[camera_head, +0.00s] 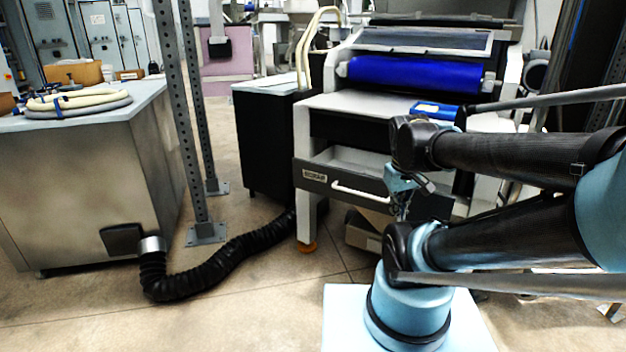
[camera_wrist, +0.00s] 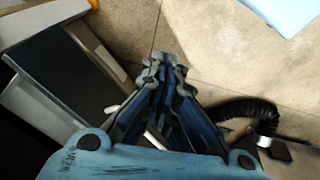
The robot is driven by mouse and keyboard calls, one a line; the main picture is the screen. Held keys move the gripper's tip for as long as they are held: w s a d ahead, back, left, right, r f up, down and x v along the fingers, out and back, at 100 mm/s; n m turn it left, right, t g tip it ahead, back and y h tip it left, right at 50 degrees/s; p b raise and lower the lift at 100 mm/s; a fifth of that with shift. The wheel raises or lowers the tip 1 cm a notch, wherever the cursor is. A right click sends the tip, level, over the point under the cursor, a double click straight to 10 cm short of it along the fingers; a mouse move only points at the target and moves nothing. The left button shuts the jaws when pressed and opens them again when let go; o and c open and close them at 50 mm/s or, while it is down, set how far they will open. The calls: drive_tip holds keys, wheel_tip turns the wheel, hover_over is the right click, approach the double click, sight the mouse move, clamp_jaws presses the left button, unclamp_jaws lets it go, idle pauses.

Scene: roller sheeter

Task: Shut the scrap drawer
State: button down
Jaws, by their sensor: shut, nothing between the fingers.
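The scrap drawer (camera_head: 318,178) is in the roller sheeter below its feed table, with a dark front, a pale label and a white bar handle (camera_head: 360,192). It stands part way out; its grey inside shows behind the front panel. My gripper (camera_head: 402,212) is near the right end of the drawer front, pointing down, and covers part of it. In the wrist view my gripper (camera_wrist: 160,68) is shut and empty. A dark panel that looks like the drawer front (camera_wrist: 68,75) lies to its left. I cannot tell whether they touch.
A black ribbed hose (camera_head: 225,257) runs over the floor from the metal cabinet (camera_head: 85,185) to the sheeter. A perforated post (camera_head: 180,120) stands between them. A box (camera_head: 366,235) sits under the drawer. The floor ahead of the drawer's left part is clear.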

drive_tip(key=w+a+r+n+t+h, duration=0.1)
drive_tip(key=w+a+r+n, duration=0.1)
drive_tip(key=w+a+n, duration=0.7)
drive_tip(key=w+a+r+n+t+h, duration=0.15)
drive_tip(key=w+a+n, duration=0.35)
drive_tip(key=w, duration=0.5)
drive_tip(key=w+a+f+n+t, duration=0.2)
drive_tip(key=w+a+n, duration=0.2)
drive_tip(key=a+n, duration=0.5)
drive_tip(key=w+a+f+n+t, duration=0.1)
drive_tip(key=w+a+f+n, duration=0.2)
drive_tip(key=a, duration=1)
drive_tip(key=n, duration=0.1)
approach(305, 178)
wheel_tip(305, 178, down, 3)
drive_tip(key=s+a, duration=0.1)
drive_tip(key=shift+h, duration=0.35)
drive_tip(key=shift+w+d+f, duration=0.15)
drive_tip(key=shift+w+d, duration=0.35)
drive_tip(key=shift+w, duration=0.4)
drive_tip(key=shift+w+d+f, duration=0.1)
drive_tip(key=shift+w+d, duration=0.4)
drive_tip(key=shift+w, duration=0.35)
